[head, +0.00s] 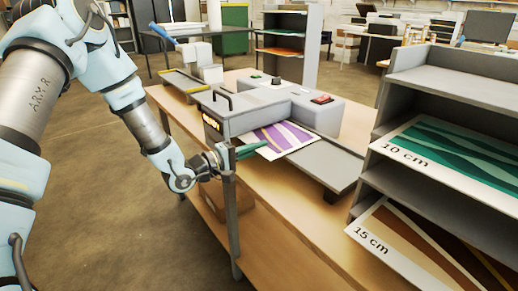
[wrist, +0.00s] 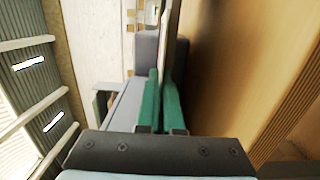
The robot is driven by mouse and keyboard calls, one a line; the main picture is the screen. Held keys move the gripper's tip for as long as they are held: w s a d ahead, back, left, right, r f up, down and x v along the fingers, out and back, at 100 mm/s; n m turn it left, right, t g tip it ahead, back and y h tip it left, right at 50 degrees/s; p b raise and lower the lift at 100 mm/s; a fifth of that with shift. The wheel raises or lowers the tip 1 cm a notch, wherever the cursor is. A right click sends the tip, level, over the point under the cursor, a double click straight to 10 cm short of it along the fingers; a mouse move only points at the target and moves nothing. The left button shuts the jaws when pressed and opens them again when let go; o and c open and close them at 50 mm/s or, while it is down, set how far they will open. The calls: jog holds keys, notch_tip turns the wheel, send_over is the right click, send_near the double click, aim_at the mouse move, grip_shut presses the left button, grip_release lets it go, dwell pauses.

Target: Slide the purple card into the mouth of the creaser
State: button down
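The purple card (head: 287,137), with white and tan curved bands, lies nearly flat at the front of the grey creaser (head: 250,112). Its far edge meets the creaser's body, but I cannot tell how far it is inside the mouth. My gripper (head: 262,147) reaches in from the left, its green fingers at the card's near left edge. In the wrist view the green fingers (wrist: 160,100) are close together, with the card (wrist: 171,45) seen edge-on as a thin strip between them. The mouth itself is hidden behind the card.
A grey tray (head: 326,160) extends right of the card on the wooden table (head: 275,205). A grey shelf (head: 450,85) at right holds a green print (head: 455,155) marked 10 cm and a brown print (head: 420,250) marked 15 cm. Another device (head: 200,75) stands behind left.

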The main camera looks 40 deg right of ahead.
jog(key=c, duration=1.5)
grip_release()
jog(key=shift+f, duration=0.15)
jog(key=shift+c, duration=0.2)
jog(key=o, duration=0.5)
jog(key=shift+o, duration=0.2)
jog(key=shift+a, duration=0.1)
jog(key=w+a+b, duration=0.1)
jog(key=a+b, duration=0.2)
jog(key=a, duration=0.7)
jog(key=shift+w+a, duration=0.2)
jog(key=shift+a, duration=0.05)
